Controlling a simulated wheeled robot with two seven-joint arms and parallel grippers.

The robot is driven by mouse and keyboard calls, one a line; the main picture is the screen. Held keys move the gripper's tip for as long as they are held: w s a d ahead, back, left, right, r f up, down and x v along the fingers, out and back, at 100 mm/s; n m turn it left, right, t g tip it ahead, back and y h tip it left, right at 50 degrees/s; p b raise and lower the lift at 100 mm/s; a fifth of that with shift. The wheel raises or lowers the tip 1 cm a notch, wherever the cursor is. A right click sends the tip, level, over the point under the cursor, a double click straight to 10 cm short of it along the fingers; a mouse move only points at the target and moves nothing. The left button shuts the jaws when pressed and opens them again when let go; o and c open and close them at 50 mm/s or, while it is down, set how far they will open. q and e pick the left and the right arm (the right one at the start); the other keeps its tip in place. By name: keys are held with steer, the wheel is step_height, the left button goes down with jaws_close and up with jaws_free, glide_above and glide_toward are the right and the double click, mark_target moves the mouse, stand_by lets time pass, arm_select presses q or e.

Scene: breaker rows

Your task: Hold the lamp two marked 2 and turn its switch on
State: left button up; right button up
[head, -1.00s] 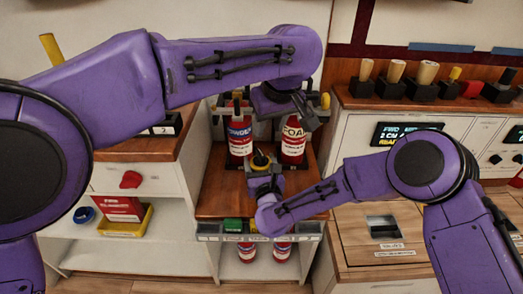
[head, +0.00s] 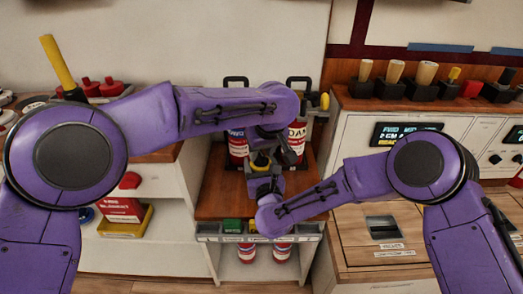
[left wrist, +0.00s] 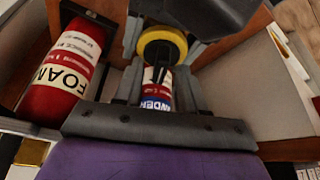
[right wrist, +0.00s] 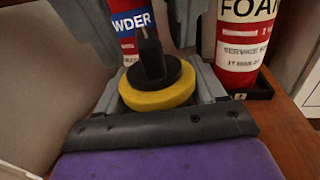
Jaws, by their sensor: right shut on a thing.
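A round yellow lamp (right wrist: 158,92) with a black top and an upright black knob is held in my right gripper (right wrist: 160,85), whose fingers close on its sides. In the head view the lamp (head: 260,163) is upright above the wooden counter, partly covered. My left gripper (head: 268,146) hangs right over it, pointing down. In the left wrist view the lamp's yellow rim (left wrist: 163,44) shows between the spread left fingers, which look open. Whether they touch the knob I cannot tell. The mark 2 is not visible.
A red POWDER extinguisher (head: 238,146) and a red FOAM extinguisher (head: 298,145) stand close behind the grippers. A green block (head: 232,225) is at the counter's front edge. A cabinet with a display (head: 405,134) and several handles stands right. A red box (head: 122,209) sits in a yellow tray on the left.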

arm_select(q)
jaws_close()
steer(key=shift+m, duration=0.4)
steer(key=m+h, duration=0.1)
steer(key=m, duration=0.3)
steer(key=shift+a+r+h, duration=0.1)
steer(key=shift+a+h, duration=0.05)
steer(key=shift+h, duration=0.25)
steer(key=m, duration=0.2)
steer(key=m+h, duration=0.1)
steer(key=m, duration=0.1)
steer(key=shift+a+h, duration=0.1)
steer(key=shift+h, duration=0.2)
steer(key=m, duration=0.2)
steer(key=m+h, duration=0.1)
steer(key=m, duration=0.2)
steer(key=shift+w+a+g+h, duration=0.1)
steer(key=shift+g+h, duration=0.2)
steer(key=shift+g, duration=0.1)
steer(key=shift+m+g+h, duration=0.3)
steer(key=shift+m+g, duration=0.4)
steer(key=shift+m, duration=1.3)
steer(key=shift+w+a, duration=0.1)
